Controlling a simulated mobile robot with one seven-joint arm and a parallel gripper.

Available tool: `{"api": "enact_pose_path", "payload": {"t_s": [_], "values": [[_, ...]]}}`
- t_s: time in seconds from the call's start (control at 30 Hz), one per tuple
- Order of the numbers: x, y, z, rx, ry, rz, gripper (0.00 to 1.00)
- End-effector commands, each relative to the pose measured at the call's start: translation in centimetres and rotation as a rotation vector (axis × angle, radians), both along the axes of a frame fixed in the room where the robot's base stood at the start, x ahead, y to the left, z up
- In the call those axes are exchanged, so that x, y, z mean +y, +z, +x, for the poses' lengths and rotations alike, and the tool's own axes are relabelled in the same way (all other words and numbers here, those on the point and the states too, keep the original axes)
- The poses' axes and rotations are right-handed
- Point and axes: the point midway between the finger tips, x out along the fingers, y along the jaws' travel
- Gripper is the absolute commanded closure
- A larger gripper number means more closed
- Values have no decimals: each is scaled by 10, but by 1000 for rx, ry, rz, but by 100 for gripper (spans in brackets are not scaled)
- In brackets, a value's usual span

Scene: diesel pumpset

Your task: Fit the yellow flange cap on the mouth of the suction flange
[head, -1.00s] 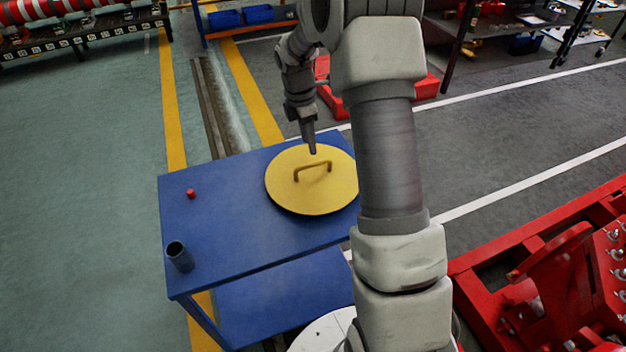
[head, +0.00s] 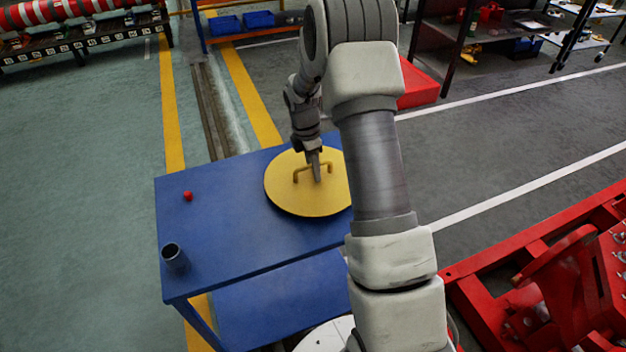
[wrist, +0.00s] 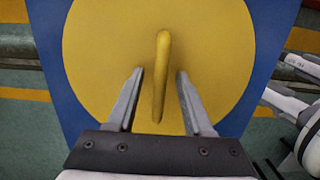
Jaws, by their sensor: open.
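The yellow flange cap (head: 290,202) is a round disc lying flat on the blue table (head: 220,248), with a bar handle (head: 299,175) standing on top. Its right edge is hidden behind my arm in the head view. My gripper (head: 316,180) points down at the handle. In the wrist view my gripper (wrist: 159,74) is open, with one finger on each side of the handle (wrist: 161,80) and a visible gap on both sides. The yellow cap (wrist: 220,50) fills most of that view. I cannot make out the suction flange in these frames.
A small red object (head: 188,196) and a dark cup-like cylinder (head: 175,257) stand on the left part of the table. A red metal frame (head: 540,290) is at the lower right. A red box (head: 418,88) and shelves lie behind. The floor at left is clear.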

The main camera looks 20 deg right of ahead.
Motion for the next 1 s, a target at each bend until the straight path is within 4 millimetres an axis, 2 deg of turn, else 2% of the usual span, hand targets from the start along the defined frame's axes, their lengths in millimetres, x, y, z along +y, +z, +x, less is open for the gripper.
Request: {"api": "enact_pose_path", "payload": {"t_s": [0.03,0.3,1.0], "values": [[0,0,0,0,0,0,50],[0,1,0,0,0,0,99],[0,1,0,-1,0,0,100]]}}
